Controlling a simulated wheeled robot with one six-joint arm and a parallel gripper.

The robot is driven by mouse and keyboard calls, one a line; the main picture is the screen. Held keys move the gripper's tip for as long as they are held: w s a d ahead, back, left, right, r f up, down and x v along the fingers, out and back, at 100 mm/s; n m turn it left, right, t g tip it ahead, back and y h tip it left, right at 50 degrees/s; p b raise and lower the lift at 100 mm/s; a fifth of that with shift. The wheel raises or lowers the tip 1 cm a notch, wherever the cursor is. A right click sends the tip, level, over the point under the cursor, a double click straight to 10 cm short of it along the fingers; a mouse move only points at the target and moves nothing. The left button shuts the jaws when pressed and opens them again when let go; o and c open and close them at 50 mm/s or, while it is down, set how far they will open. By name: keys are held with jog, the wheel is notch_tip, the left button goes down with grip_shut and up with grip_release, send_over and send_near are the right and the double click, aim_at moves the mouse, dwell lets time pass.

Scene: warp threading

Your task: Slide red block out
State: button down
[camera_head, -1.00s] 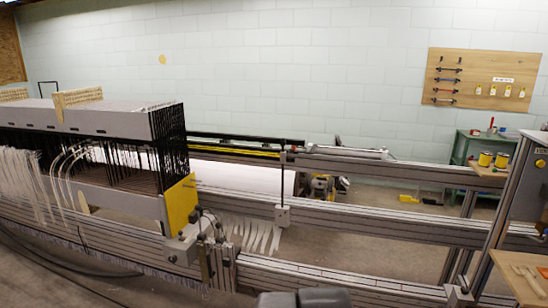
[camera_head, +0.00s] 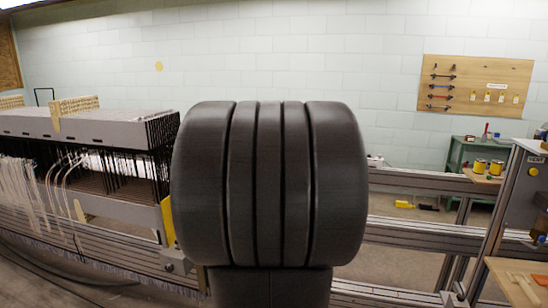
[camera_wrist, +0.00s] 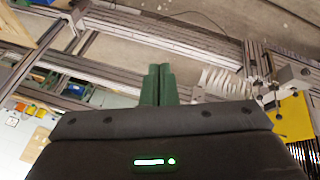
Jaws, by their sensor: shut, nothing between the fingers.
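My gripper (camera_wrist: 158,70) shows in the wrist view as two green fingers pressed together, with nothing between them. It is above the loom's metal beams (camera_wrist: 160,40), apart from any block. I cannot make out a red block for certain in either view. A small red item (camera_head: 486,128) stands on the green bench at the right of the head view, too small to identify. My dark arm fills the middle of the head view and hides the loom's centre.
The loom (camera_head: 80,122) with its white threads (camera_head: 30,175) stands at left. Its yellow end plate (camera_wrist: 293,118) also shows in the wrist view. Rails (camera_head: 425,230) run right to a control box (camera_head: 530,185). Yellow cans (camera_head: 480,166) and a wooden table (camera_head: 515,280) are at right.

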jog(key=w+r+t+h, duration=0.1)
jog(key=w+r, duration=0.1)
jog(key=w, duration=0.7)
jog(key=w+d+r+h+p, duration=0.1)
jog(key=w+r, duration=0.2)
jog(key=w, duration=0.6)
jog(key=shift+w+r+t, duration=0.15)
jog(key=shift+r+t, duration=0.1)
jog(key=shift+t, duration=0.15)
jog(key=shift+w+d, duration=0.1)
